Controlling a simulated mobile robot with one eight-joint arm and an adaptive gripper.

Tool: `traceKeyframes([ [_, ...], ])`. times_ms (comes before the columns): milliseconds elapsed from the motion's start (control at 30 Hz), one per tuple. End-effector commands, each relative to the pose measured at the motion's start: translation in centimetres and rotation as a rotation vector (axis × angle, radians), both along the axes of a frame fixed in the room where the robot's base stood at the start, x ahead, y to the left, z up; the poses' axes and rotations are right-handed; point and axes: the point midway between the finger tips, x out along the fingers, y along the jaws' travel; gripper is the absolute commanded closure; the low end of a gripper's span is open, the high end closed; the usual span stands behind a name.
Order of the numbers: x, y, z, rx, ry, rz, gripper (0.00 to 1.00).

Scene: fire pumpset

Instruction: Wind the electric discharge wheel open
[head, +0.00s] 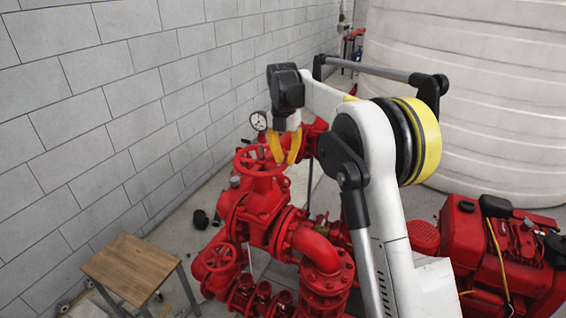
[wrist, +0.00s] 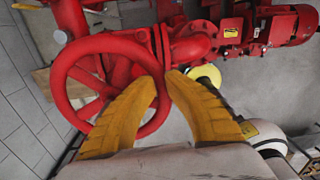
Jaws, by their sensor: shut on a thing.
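A red spoked handwheel (head: 261,167) sits on top of a red valve in the head view. It also shows large in the wrist view (wrist: 61,72), with its rim, spokes and hub visible. My gripper (head: 284,161) reaches down from above onto the right side of this wheel. Its two yellow fingers (wrist: 161,78) are shut on the wheel's rim, one on each side of it. The left finger covers part of the rim in the wrist view. The exact contact is partly hidden.
A pressure gauge (head: 258,121) stands just behind the wheel. A wooden table (head: 130,268) stands at left front, a red engine (head: 500,255) at right. A block wall (head: 120,100) and white tank (head: 465,90) bound the space.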

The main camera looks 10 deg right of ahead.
Motion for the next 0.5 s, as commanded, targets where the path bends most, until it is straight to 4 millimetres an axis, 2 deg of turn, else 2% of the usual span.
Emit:
traceKeyframes([
  [200,1.4,-0.5,0.0,-0.001,-0.003,0.178,1.00],
  [500,2.7,-0.5,0.0,0.000,-0.002,0.351,1.00],
])
